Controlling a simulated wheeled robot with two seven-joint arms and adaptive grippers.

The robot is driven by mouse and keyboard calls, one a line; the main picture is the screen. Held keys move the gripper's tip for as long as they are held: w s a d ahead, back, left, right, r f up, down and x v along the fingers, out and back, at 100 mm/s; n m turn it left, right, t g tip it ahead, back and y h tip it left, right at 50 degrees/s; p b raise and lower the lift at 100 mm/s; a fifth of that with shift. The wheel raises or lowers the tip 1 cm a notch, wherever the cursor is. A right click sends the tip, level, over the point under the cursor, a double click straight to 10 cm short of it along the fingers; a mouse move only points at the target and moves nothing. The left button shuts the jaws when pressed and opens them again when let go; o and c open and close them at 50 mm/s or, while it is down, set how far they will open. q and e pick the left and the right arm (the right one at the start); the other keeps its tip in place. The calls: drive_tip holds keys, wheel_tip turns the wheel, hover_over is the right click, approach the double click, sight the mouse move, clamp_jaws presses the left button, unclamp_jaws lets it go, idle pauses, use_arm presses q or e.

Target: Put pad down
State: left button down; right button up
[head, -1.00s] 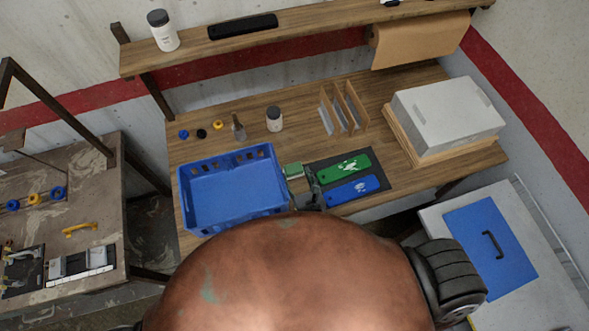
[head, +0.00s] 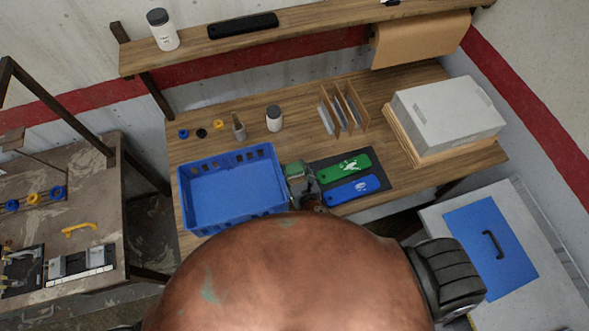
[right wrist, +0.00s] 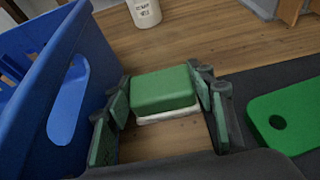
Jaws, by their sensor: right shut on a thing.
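The pad (right wrist: 165,90), a green block with a white underside, is between the two fingers of my right gripper (right wrist: 160,80) in the right wrist view. The gripper is shut on it, green side up. The pad is over the wooden bench, close to the blue crate's right wall; I cannot tell whether it touches the wood. In the head view the pad (head: 294,170) shows small between the crate and the dark mat, with the right gripper (head: 301,178) partly hidden behind my own body. My left gripper is not in view.
The blue crate (head: 182,190) stands left of the pad. A dark mat (head: 378,170) with a green plate (head: 345,167) and a blue plate (head: 352,189) lies to its right. A white bottle (head: 274,118) and upright dividers (head: 345,108) stand behind. Bare wood lies between.

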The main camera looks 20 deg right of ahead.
sight(297, 167)
drive_tip(key=shift+c, duration=0.7)
drive_tip(key=shift+r, duration=0.1)
drive_tip(key=shift+d+r, duration=0.2)
drive_tip(key=shift+r, duration=0.35)
drive_tip(key=r, duration=0.2)
drive_tip(key=r+p, duration=0.1)
drive_tip(key=r, duration=0.1)
drive_tip(key=r+p, duration=0.1)
drive_tip(key=r, duration=0.1)
drive_tip(key=shift+d, duration=0.4)
drive_tip(key=d+b, duration=0.2)
drive_tip(key=d, duration=1.7)
drive_tip(key=s+a+r+b, duration=0.3)
drive_tip(key=a, duration=0.3)
drive_tip(key=s+a+r+b, duration=0.3)
drive_tip(key=s+a+r, duration=0.1)
drive_tip(key=a, duration=0.3)
drive_tip(key=shift+s+a+r, duration=0.2)
drive_tip(key=shift+s, duration=0.05)
drive_tip(key=shift+d, duration=0.1)
